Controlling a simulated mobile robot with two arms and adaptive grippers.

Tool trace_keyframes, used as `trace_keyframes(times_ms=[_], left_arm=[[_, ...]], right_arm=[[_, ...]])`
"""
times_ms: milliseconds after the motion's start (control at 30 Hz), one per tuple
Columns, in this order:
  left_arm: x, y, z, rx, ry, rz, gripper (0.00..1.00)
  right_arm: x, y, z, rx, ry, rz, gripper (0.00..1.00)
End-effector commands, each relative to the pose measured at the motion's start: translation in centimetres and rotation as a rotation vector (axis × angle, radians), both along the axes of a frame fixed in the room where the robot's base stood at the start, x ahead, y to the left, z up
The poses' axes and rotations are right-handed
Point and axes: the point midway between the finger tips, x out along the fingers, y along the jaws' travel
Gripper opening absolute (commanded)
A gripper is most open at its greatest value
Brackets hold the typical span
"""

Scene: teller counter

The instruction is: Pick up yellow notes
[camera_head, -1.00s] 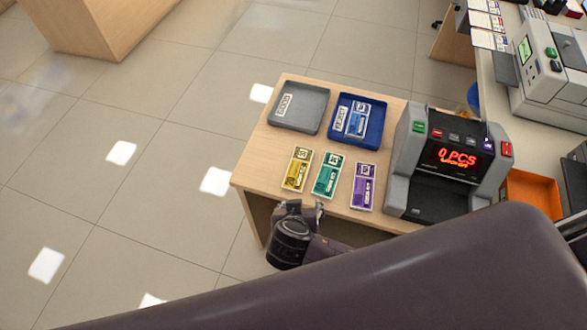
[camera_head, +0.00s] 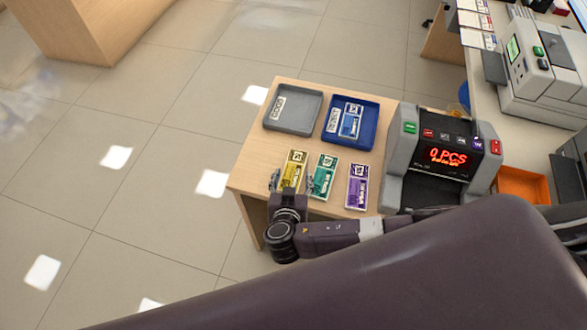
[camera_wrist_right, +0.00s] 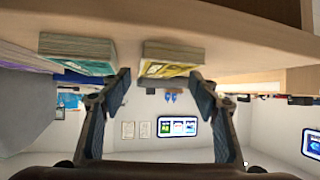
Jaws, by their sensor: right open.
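The yellow notes (camera_head: 293,165) lie as a flat bundle on the small wooden table, leftmost in a row of three bundles. My right gripper (camera_head: 287,184) is at the near end of this bundle and covers its lower part in the head view. In the right wrist view, the yellow notes (camera_wrist_right: 170,60) appear between and beyond the two open fingers (camera_wrist_right: 165,88), with the teal bundle (camera_wrist_right: 78,52) to the left. I cannot tell whether a finger touches the yellow notes. My left gripper is not in view.
The teal notes (camera_head: 323,177) and purple notes (camera_head: 357,187) lie close to the right. Behind stand a grey tray (camera_head: 272,125) and a blue tray (camera_head: 367,140) holding blue notes (camera_head: 350,121). A counting machine (camera_head: 405,150) reading "0 PCS" stands at the right.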

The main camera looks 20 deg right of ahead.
Motion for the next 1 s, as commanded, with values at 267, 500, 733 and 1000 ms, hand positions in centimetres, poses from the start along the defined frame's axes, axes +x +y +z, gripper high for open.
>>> trace_keyframes(times_ms=[267, 500, 733, 1000], left_arm=[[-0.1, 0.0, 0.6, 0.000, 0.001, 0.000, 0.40], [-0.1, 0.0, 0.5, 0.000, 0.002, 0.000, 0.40], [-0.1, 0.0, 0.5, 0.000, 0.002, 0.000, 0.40], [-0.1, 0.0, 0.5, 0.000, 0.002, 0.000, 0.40]], right_arm=[[1.9, -0.8, -1.1, 0.000, 0.000, 0.001, 0.56], [1.9, -0.8, -1.2, 0.002, 0.000, 0.000, 0.56], [1.9, -0.8, -1.2, 0.000, 0.001, 0.000, 0.30], [1.9, -0.8, -1.2, 0.000, 0.001, 0.000, 0.19]])
